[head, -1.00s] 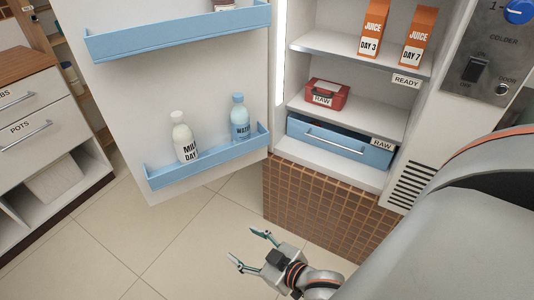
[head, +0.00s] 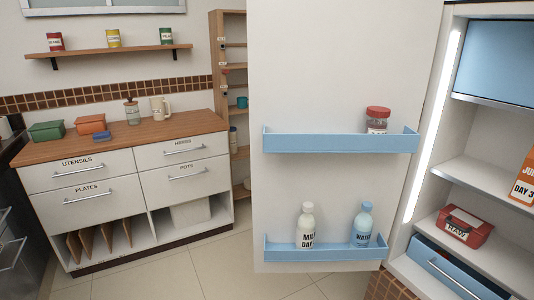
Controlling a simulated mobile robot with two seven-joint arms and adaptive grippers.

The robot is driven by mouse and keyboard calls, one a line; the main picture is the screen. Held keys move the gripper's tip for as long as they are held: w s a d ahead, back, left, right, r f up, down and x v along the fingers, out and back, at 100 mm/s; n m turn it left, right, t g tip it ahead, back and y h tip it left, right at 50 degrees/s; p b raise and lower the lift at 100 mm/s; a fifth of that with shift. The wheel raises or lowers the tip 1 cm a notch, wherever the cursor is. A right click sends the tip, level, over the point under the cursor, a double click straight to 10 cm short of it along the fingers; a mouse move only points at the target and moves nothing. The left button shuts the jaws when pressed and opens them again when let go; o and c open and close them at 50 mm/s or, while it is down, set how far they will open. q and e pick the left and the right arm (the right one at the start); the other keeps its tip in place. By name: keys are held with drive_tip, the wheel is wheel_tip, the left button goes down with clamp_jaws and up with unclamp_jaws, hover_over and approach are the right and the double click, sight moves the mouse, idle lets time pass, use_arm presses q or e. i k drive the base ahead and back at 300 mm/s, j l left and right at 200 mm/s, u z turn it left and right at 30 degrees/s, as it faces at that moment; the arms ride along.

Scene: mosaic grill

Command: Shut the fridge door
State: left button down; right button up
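The fridge door (head: 340,205) stands wide open in the middle of the head view, its white inner face toward me. Its upper blue shelf (head: 340,143) holds a red-lidded jar (head: 377,119). Its lower blue shelf (head: 325,250) holds a milk bottle (head: 307,225) and a water bottle (head: 362,225), both upright. The open fridge (head: 480,180) is on the right, with the door hinged along its left side. Neither of my grippers is in view.
In the fridge are a red box (head: 465,228), a blue drawer (head: 450,270) and a juice carton (head: 524,180). A drawer cabinet (head: 120,180) stands at the left. Tall wooden shelves (head: 229,100) stand behind the door. Tiled floor (head: 200,270) is bare between.

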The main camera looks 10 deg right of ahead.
sight(315, 68)
drive_tip(key=i+j+z, duration=0.7)
drive_tip(key=j+z, duration=0.25)
drive_tip(key=i+j+z, duration=0.15)
drive_tip(key=z, duration=0.15)
drive_tip(key=i+j+z, duration=0.1)
drive_tip(key=j+z, duration=0.2)
drive_tip(key=j, duration=0.25)
drive_tip(key=j+z, duration=0.3)
drive_tip(key=j, duration=0.15)
drive_tip(key=j+z, duration=0.75)
drive_tip(key=j, duration=0.2)
drive_tip(key=j+z, duration=0.45)
drive_tip(key=j, duration=0.2)
drive_tip(key=k+j+z, duration=0.15)
drive_tip(key=j+z, duration=0.25)
drive_tip(key=j, duration=0.2)
